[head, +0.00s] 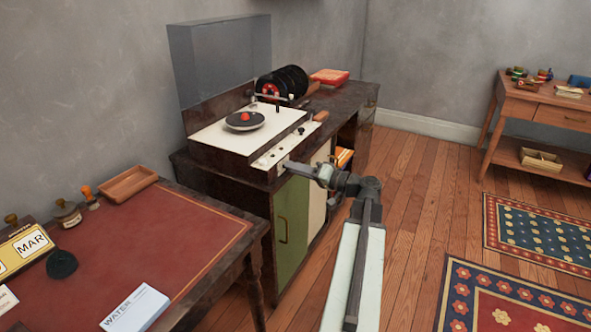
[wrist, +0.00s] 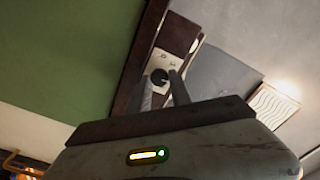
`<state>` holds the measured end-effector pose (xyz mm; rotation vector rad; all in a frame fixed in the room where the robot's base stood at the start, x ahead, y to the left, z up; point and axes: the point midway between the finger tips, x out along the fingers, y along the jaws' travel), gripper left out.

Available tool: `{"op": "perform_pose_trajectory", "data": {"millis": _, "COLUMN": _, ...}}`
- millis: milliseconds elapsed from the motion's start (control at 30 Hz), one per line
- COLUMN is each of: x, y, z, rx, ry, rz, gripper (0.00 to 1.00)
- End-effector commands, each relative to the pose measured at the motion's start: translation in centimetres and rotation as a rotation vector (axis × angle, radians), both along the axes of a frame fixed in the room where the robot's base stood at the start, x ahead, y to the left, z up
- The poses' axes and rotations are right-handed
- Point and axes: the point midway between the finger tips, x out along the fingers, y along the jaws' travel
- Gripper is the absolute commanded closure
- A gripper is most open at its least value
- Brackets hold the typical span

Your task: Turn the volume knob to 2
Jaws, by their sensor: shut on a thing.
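The record player (head: 245,128) stands on a dark cabinet, with a pale control strip (head: 288,143) along its front edge. A black volume knob (wrist: 159,76) shows on this strip in the wrist view. My gripper (head: 287,165) reaches the near end of the strip in the head view. In the wrist view its two fingers come up on either side of the knob, shut on it. I cannot read the knob's pointer or the number it faces. In the head view my gripper hides the knob.
A record with a red centre (head: 245,120) lies on the player, under a raised clear lid (head: 222,60). A rack of black records (head: 283,82) stands behind. A desk with a red top (head: 150,235) is at the left. Wooden floor (head: 425,170) is open at the right.

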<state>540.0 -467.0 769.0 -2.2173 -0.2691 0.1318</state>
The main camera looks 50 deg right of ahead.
Motion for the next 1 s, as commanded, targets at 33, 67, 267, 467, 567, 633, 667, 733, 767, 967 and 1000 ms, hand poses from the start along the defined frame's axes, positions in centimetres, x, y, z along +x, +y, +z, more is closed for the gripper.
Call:
{"op": "perform_pose_trajectory", "data": {"millis": 33, "x": -0.1, "y": -0.02, "z": -0.09, "rx": 0.019, "ry": 0.007, "rz": 0.0, "gripper": 1.0}}
{"op": "perform_pose_trajectory", "data": {"millis": 67, "x": -0.09, "y": -0.02, "z": -0.1, "rx": 0.032, "ry": 0.01, "rz": 0.0, "gripper": 1.0}}
{"op": "perform_pose_trajectory", "data": {"millis": 267, "x": -0.04, "y": -0.02, "z": -0.12, "rx": 0.089, "ry": 0.025, "rz": 0.0, "gripper": 1.0}}
{"op": "perform_pose_trajectory", "data": {"millis": 467, "x": -0.03, "y": -0.01, "z": -0.12, "rx": 0.109, "ry": 0.03, "rz": 0.001, "gripper": 1.0}}
{"op": "perform_pose_trajectory", "data": {"millis": 567, "x": -0.03, "y": -0.02, "z": -0.12, "rx": 0.111, "ry": 0.031, "rz": 0.001, "gripper": 1.0}}
{"op": "perform_pose_trajectory", "data": {"millis": 633, "x": -0.03, "y": -0.02, "z": -0.12, "rx": 0.111, "ry": 0.031, "rz": 0.001, "gripper": 1.0}}
{"op": "perform_pose_trajectory", "data": {"millis": 667, "x": -0.03, "y": -0.01, "z": -0.12, "rx": 0.111, "ry": 0.031, "rz": 0.001, "gripper": 1.0}}
{"op": "perform_pose_trajectory", "data": {"millis": 733, "x": -0.03, "y": -0.01, "z": -0.12, "rx": 0.11, "ry": 0.03, "rz": 0.0, "gripper": 1.0}}
{"op": "perform_pose_trajectory", "data": {"millis": 767, "x": -0.03, "y": -0.01, "z": -0.12, "rx": 0.11, "ry": 0.03, "rz": 0.0, "gripper": 1.0}}
{"op": "perform_pose_trajectory", "data": {"millis": 967, "x": -0.01, "y": -0.04, "z": -0.13, "rx": 0.11, "ry": 0.031, "rz": 0.0, "gripper": 0.54}}
{"op": "perform_pose_trajectory", "data": {"millis": 1000, "x": -0.02, "y": -0.05, "z": -0.14, "rx": 0.11, "ry": 0.031, "rz": 0.0, "gripper": 0.54}}
